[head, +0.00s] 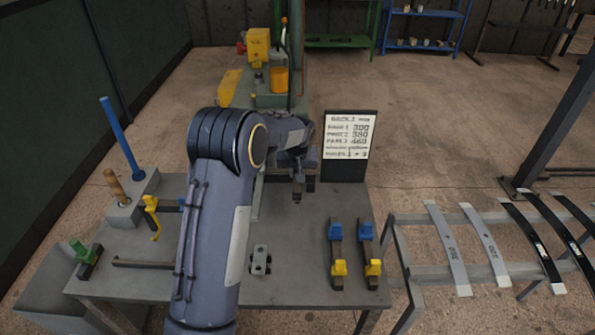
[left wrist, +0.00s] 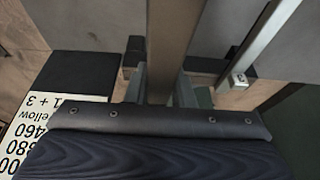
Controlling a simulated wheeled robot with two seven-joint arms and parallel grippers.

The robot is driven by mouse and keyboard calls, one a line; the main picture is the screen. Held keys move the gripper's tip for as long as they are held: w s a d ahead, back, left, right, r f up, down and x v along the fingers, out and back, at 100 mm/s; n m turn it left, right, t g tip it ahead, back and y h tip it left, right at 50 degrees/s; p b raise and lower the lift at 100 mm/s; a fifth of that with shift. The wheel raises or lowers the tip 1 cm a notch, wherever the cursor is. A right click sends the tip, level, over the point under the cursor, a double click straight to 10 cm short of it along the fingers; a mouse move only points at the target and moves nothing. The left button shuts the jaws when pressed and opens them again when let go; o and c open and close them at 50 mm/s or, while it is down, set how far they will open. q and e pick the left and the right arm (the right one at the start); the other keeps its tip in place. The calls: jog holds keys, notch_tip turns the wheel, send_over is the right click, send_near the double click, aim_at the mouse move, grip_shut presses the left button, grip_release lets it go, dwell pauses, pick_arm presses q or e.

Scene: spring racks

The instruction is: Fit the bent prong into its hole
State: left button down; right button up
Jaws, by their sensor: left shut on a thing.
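My left arm reaches over the bench, and its gripper (head: 298,190) is small and partly hidden at the far side, left of the sign. In the left wrist view the gripper (left wrist: 160,85) is shut on a long grey-brown bar (left wrist: 172,35), which runs out of the top of the picture. I cannot tell whether this bar is the bent prong, and its far end is out of view. No hole is clearly visible. My right gripper is not in view.
A sign (head: 348,138) stands at the bench's back right. A block (head: 133,200) holds a blue rod and a wooden handle at left. A small grey fixture (head: 260,260) stands near the front. Leaf springs (head: 447,245) lie on a rack at right.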

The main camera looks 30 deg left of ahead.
pick_arm(q)
jog(key=shift+f+b, duration=0.55)
jog(key=shift+b, duration=0.05)
dwell(1.6)
jog(key=shift+f+b, duration=2.15)
jog(key=shift+f, duration=0.3)
dwell(0.4)
jog(key=c, duration=1.2)
grip_release()
jog(key=shift+o, duration=0.2)
jog(key=shift+s+f, duration=0.1)
jog(key=shift+f, duration=0.05)
jog(key=b+v, duration=0.1)
jog(key=v, duration=0.6)
jog(key=shift+r, duration=0.45)
jog(key=shift+s, duration=0.1)
